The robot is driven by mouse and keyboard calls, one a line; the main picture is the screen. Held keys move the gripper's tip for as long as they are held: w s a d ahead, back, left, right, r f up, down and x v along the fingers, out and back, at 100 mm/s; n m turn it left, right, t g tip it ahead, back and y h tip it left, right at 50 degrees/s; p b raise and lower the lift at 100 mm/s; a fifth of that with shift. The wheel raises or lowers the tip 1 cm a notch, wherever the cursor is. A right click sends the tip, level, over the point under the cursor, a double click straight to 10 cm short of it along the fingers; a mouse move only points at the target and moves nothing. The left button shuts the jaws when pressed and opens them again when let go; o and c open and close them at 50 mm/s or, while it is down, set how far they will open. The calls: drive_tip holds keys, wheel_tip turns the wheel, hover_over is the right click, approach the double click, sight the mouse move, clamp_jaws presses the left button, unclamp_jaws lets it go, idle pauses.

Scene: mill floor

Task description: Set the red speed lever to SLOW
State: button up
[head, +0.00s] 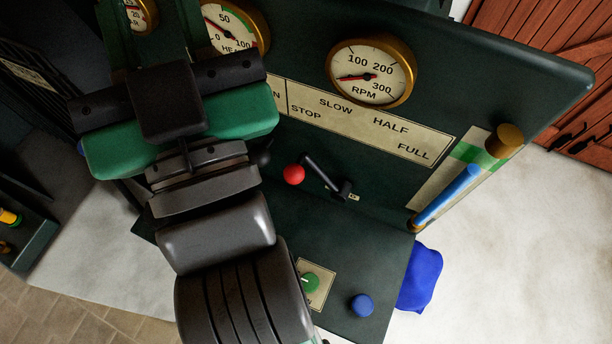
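The red speed lever (293,174) is a red ball on a short black arm, whose pivot is lower right of the ball, on a dark green machine panel. The ball lies below the STOP end of the cream label plate (362,125), which reads STOP, SLOW, HALF and FULL. My gripper (152,42) is in the upper left, above and left of the lever and apart from it in the picture. Its two green fingers look spread, with nothing seen between them. Their ends run to the top edge, so the tips are not clear.
An RPM gauge (371,73) is above the plate, and a second gauge (232,27) is partly hidden by my gripper. A blue bar (447,194) stands right of the lever. A green knob (310,282) and a blue knob (362,305) are below it.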

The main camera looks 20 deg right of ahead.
drive_tip(key=o, duration=0.4)
drive_tip(key=w+f+g+h, duration=0.1)
drive_tip(key=f, duration=0.3)
drive_tip(key=w+d+f+m+g+h, duration=0.1)
drive_tip(key=f, duration=0.3)
drive_tip(key=w+f+m+b, duration=0.1)
drive_tip(key=f, duration=0.3)
drive_tip(key=shift+w+d+g+h, duration=0.1)
drive_tip(key=shift+d+g+h, duration=0.15)
drive_tip(key=shift+g+h, duration=0.15)
drive_tip(key=shift+c, duration=0.2)
drive_tip(key=shift+o, duration=0.9)
wheel_tip(320, 180, down, 10)
drive_tip(key=d+m+g+h+b, duration=0.1)
drive_tip(key=g+h, duration=0.1)
drive_tip(key=shift+w+d+g, duration=0.2)
drive_tip(key=shift+d+g, duration=0.05)
drive_tip(key=shift+g, duration=0.15)
drive_tip(key=m+g+h+b, duration=0.1)
drive_tip(key=g+h+b, duration=0.1)
drive_tip(key=g+h, duration=0.2)
approach(294, 175)
wheel_tip(294, 175, down, 3)
drive_tip(key=w+d, duration=0.2)
drive_tip(key=w, duration=0.1)
drive_tip(key=x, duration=0.5)
drive_tip(key=r+p+x, duration=0.1)
drive_tip(key=x, duration=0.1)
drive_tip(key=shift+w+d, duration=0.1)
drive_tip(key=shift+w, duration=0.1)
